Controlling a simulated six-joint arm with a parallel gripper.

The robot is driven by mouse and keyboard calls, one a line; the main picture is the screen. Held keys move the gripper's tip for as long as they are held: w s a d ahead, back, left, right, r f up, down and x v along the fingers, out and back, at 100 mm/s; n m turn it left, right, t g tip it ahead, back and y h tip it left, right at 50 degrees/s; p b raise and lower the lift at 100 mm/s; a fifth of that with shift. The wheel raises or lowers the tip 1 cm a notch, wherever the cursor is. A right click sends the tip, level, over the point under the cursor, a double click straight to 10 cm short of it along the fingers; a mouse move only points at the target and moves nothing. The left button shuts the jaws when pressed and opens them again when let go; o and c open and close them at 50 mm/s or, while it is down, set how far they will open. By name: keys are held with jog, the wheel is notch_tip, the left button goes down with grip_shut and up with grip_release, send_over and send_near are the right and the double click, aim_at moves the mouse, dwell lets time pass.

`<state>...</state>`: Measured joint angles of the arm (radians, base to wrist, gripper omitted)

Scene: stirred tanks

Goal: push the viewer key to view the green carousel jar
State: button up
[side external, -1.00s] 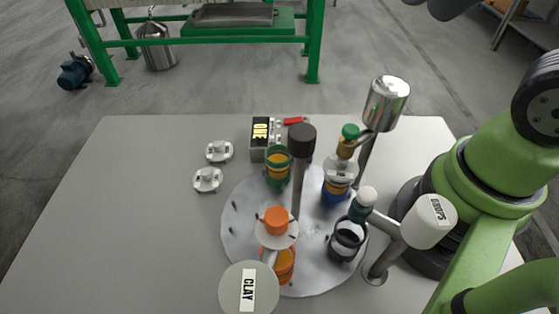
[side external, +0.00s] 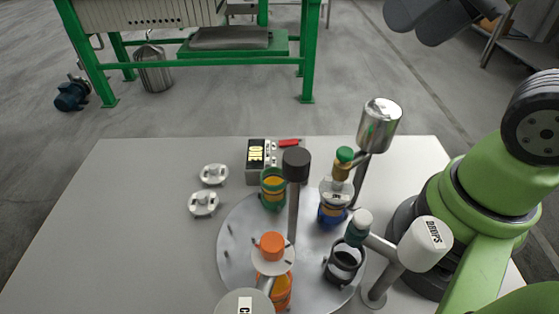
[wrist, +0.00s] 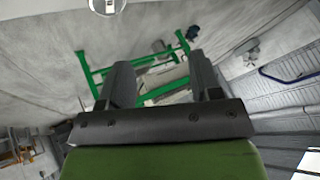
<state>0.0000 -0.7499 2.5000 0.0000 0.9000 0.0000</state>
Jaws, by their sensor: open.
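The grey viewer box (side external: 253,177) stands at the back edge of the carousel, with a yellow lettered display (side external: 256,153) that seems to read ONE. Small pale keys (side external: 271,150) sit beside the display, too small to tell apart. The green carousel jar (side external: 272,190), with orange-yellow contents, stands on the grey round carousel (side external: 232,252) just in front of the box. My gripper (wrist: 162,78) is open and empty in the wrist view, its two dark fingers apart. In the side view only its dark part (side external: 430,20) shows at the upper right, high and far from the box.
A dark-capped post (side external: 297,164) rises mid-carousel. Orange (side external: 282,290), blue (side external: 331,216) and black (side external: 344,262) jars stand around it. A metal cylinder on a stand (side external: 379,124) and the DROPS arm (side external: 423,243) crowd the right. The left table is mostly clear.

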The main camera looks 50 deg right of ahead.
jog(key=shift+c, duration=0.4)
grip_shut()
dwell(1.4)
